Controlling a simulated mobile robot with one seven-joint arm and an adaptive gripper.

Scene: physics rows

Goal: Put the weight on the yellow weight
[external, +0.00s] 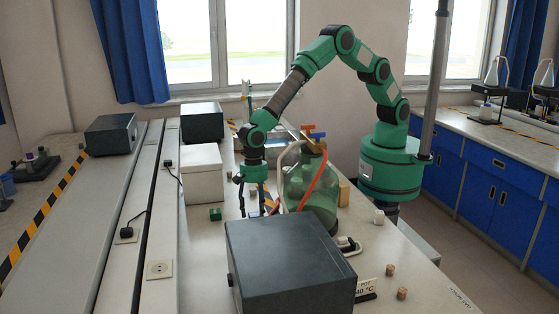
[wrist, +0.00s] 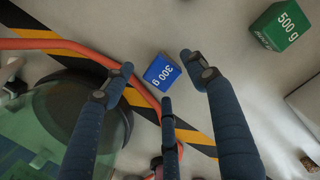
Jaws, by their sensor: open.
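A blue weight marked 300 g (wrist: 162,72) lies on the bench between and beyond my fingertips in the wrist view. A green weight marked 500 g (wrist: 281,27) is at the upper right there, and it also shows as a small green block (external: 215,214) in the external view. My gripper (wrist: 158,66) is open, its fingers spread around the blue weight with nothing held. In the external view my gripper (external: 255,207) points down beside the large green glass bottle. A tan-yellow block (external: 343,194) stands right of the bottle; I cannot tell if it is the yellow weight.
The green glass bottle (external: 312,190) with a red hose (wrist: 65,45) stands close to my fingers. A dark box (external: 290,268) is in front, and a white box (external: 202,174) is to the left.

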